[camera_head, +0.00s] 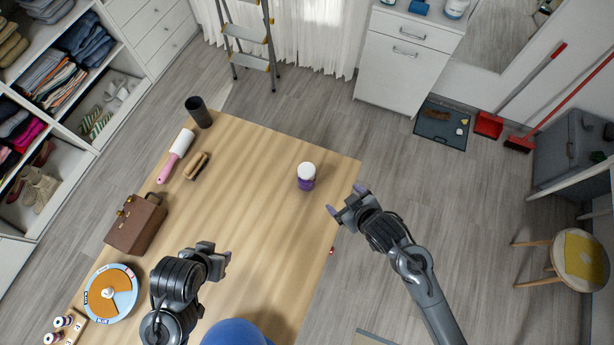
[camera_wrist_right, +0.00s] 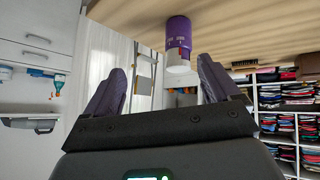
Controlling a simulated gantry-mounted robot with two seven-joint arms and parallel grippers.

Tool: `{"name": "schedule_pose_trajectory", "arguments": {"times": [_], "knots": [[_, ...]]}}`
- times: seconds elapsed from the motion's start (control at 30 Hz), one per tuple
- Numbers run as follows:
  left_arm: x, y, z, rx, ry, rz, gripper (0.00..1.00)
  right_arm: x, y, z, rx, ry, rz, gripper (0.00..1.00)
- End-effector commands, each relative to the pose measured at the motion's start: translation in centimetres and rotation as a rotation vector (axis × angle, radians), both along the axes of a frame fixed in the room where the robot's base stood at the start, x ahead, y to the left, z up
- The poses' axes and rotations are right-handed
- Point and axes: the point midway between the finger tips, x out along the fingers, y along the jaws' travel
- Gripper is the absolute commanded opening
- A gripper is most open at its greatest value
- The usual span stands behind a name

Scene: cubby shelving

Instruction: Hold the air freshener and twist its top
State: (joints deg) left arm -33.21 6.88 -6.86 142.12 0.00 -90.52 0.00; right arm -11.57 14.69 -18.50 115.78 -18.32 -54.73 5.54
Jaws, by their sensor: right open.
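The air freshener (camera_head: 307,183) is a small purple can with a white top, standing upright near the table's right edge in the head view. In the right wrist view the air freshener (camera_wrist_right: 178,35) appears upside down, beyond and between the fingers. My right gripper (camera_head: 345,200) is open and empty, just right of the can and apart from it; its two fingers also show in the right wrist view (camera_wrist_right: 162,82). My left gripper (camera_head: 222,259) is over the lower left of the table, away from the can; its finger gap is not clear.
The wooden table (camera_head: 250,190) is clear around the can. On its left are a dark cup (camera_head: 199,112), a lint roller (camera_head: 176,155), a brush (camera_head: 197,166), a brown case (camera_head: 136,223) and a round dial board (camera_head: 112,293). A blue rounded object (camera_head: 236,333) shows at the bottom.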

Motion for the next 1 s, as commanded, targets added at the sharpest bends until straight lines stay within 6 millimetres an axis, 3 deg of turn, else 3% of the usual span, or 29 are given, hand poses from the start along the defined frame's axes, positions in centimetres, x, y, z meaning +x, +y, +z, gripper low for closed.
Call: {"name": "schedule_pose_trajectory", "arguments": {"times": [0.03,0.1,0.27,0.5,0.8,1.0], "knots": [[0.0,0.0,-0.9,0.000,0.000,0.000,0.43,1.9,1.4,-1.5,0.011,-0.047,0.081,0.89],[0.0,0.0,-1.5,0.000,0.000,0.000,0.43,3.6,3.3,-2.9,0.042,-0.098,0.191,0.89],[0.0,0.0,-2.6,-0.001,0.000,0.001,0.43,6.2,5.5,-5.9,0.129,-0.149,0.412,0.89],[0.0,0.0,-3.8,-0.001,0.000,0.001,0.43,7.9,4.3,-8.3,0.253,-0.123,0.593,0.89],[0.0,0.0,-4.6,-0.001,0.000,0.001,0.43,9.0,1.8,-8.8,0.351,-0.077,0.661,0.89],[0.0,0.0,-5.5,-0.001,0.000,0.001,0.43,9.3,2.3,-9.4,0.367,-0.070,0.669,0.89]]}}
